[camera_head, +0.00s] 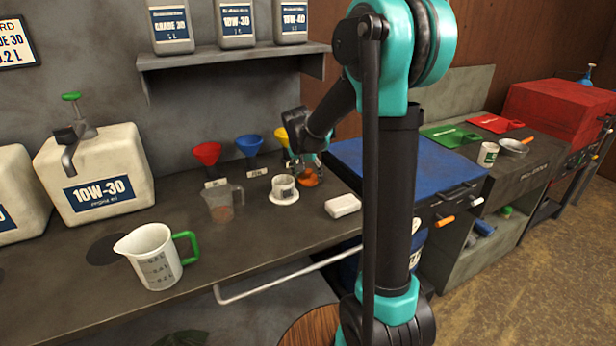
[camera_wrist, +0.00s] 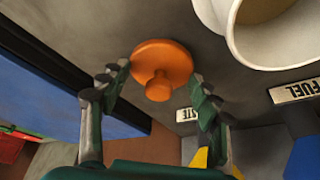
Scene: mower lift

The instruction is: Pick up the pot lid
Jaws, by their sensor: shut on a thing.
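The pot lid is a round orange disc with a knob, seen near the top middle of the wrist view (camera_wrist: 175,58). In the head view it is a small orange patch (camera_head: 309,179) on or just above the bench, right of the white cup. My gripper (camera_wrist: 160,82) has one finger on each side of the lid and is shut on it. In the head view my gripper (camera_head: 305,163) is small and partly covers the lid. I cannot tell whether the lid touches the bench.
A white cup on a saucer (camera_head: 284,189) stands close on the left. A clear jug (camera_head: 221,205) and a white block (camera_head: 343,206) are near. Red, blue and yellow funnels line the wall behind. A blue-topped cabinet (camera_head: 400,172) stands to the right.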

